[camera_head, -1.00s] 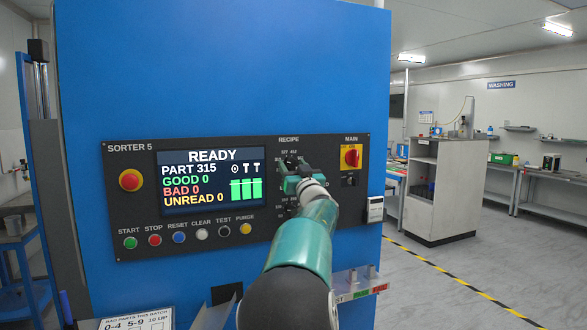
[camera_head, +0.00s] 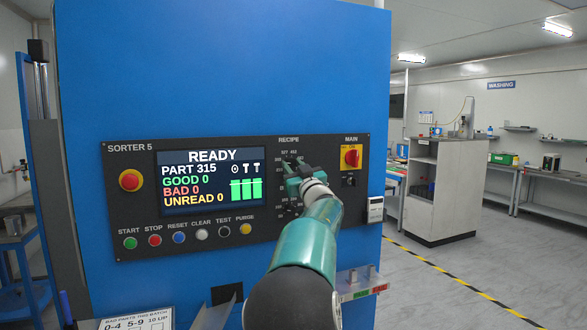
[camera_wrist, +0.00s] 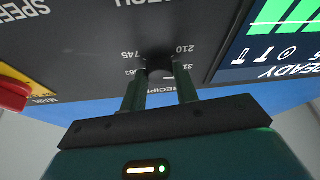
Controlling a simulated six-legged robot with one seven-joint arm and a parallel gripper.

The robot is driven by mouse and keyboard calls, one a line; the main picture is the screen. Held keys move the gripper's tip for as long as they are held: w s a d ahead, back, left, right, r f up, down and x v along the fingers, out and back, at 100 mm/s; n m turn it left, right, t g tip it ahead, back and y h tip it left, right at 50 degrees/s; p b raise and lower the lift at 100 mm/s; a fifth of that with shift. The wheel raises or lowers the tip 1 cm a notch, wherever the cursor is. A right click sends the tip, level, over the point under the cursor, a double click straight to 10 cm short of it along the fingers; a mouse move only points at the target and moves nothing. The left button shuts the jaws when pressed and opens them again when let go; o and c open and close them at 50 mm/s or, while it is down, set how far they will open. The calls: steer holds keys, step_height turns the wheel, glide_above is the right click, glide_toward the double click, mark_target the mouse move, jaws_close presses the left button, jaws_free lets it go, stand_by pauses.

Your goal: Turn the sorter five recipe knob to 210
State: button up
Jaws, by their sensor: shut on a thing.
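The recipe knob is a dark round knob (camera_wrist: 159,66) on the black panel of sorter five. In the wrist view, which is upside down, it sits between the fingertips of my gripper (camera_wrist: 161,76), which is shut on it. The printed numbers 210 and 745 show on either side of the knob; its pointer cannot be made out. In the head view my gripper (camera_head: 291,168) is at the recipe dial under the RECIPE label and hides the knob. The screen (camera_head: 211,182) reads READY, PART 315, with GOOD, BAD and UNREAD at 0.
The red and yellow MAIN switch (camera_head: 352,157) is close to the right of my gripper. A red emergency button (camera_head: 131,180) is at the panel's left, with a row of coloured buttons below. A small rail (camera_head: 361,283) juts out below the panel.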

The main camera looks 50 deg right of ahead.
steer(key=n+y, duration=0.1)
steer(key=n, duration=0.2)
steer(key=n+y, duration=0.2)
steer(key=n, duration=0.1)
steer(key=shift+s+d+t, duration=0.1)
steer(key=shift+d+t, duration=0.1)
steer(key=shift+t, duration=0.1)
steer(key=shift+d+r+n+y, duration=0.1)
steer(key=shift+n+y, duration=0.55)
steer(key=shift+n, duration=0.65)
steer(key=shift+n+y, duration=0.65)
steer(key=shift+n, duration=0.65)
steer(key=shift+s, duration=0.1)
steer(key=o, duration=1)
steer(key=shift+c, duration=0.2)
steer(key=shift+s, duration=0.15)
steer(key=v, duration=1.3)
steer(key=shift+s, duration=0.25)
steer(key=shift+r, duration=0.15)
